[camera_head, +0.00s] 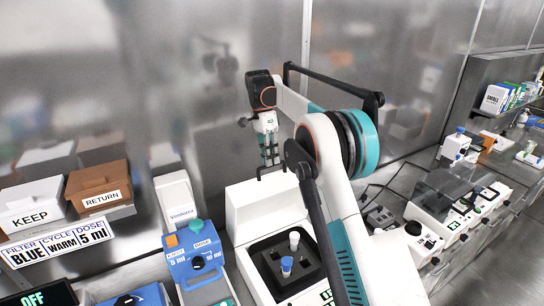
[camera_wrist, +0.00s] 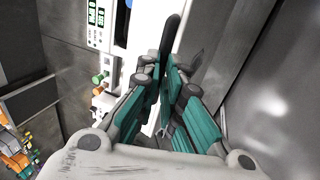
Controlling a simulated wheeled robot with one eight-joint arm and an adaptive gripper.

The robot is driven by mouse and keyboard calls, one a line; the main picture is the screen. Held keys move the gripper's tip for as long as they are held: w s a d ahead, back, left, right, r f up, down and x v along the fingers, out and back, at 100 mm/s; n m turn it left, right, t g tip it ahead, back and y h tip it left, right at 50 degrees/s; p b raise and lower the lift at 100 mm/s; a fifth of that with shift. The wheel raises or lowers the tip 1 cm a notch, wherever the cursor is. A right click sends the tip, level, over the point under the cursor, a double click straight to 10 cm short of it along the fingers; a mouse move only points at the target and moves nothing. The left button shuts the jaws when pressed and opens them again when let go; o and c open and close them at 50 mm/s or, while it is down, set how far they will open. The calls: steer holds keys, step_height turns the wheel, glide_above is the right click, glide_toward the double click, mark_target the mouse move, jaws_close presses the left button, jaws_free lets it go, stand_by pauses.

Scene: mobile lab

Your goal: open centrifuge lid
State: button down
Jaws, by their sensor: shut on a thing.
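The centrifuge is a white box (camera_head: 252,271) in the lower middle of the head view. Its white lid (camera_head: 248,212) stands raised at the back, and the dark well (camera_head: 268,252) in front of it is uncovered. A blue-capped tube (camera_head: 287,264) and a white-capped tube (camera_head: 294,239) stand in the well. My gripper (camera_head: 270,163) points down at the lid's top edge, shut on the black handle (camera_head: 261,171). In the wrist view the teal-padded fingers (camera_wrist: 177,88) close around the dark handle bar (camera_wrist: 171,36). My arm hides the centrifuge's right side.
A blue device (camera_head: 196,262) stands just left of the centrifuge. KEEP (camera_head: 35,194) and RETURN (camera_head: 98,181) bins are farther left. A metal wall (camera_head: 215,60) rises close behind. Other white instruments (camera_head: 440,205) line the bench at right.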

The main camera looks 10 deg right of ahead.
steer(key=shift+w+a+f, duration=0.1)
steer(key=shift+a+f, duration=0.05)
steer(key=shift+f, duration=0.3)
steer(key=shift+w+a+f, duration=0.1)
steer(key=shift+a+f, duration=0.05)
steer(key=shift+f, duration=0.3)
steer(key=c, duration=1.9)
jaws_free()
steer(key=shift+o, duration=1.2)
steer(key=shift+w+a+f, duration=0.15)
steer(key=shift+w+f, duration=0.15)
steer(key=shift+w, duration=0.2)
steer(key=shift+w+a+f, duration=0.15)
steer(key=shift+w+f, duration=0.1)
steer(key=shift+w, duration=0.25)
steer(key=shift+s+d+r, duration=0.3)
steer(key=shift+s+r, duration=0.25)
steer(key=shift+s, duration=0.15)
steer(key=v, duration=0.7)
steer(key=shift+w+r, duration=0.2)
steer(key=shift+w, duration=0.1)
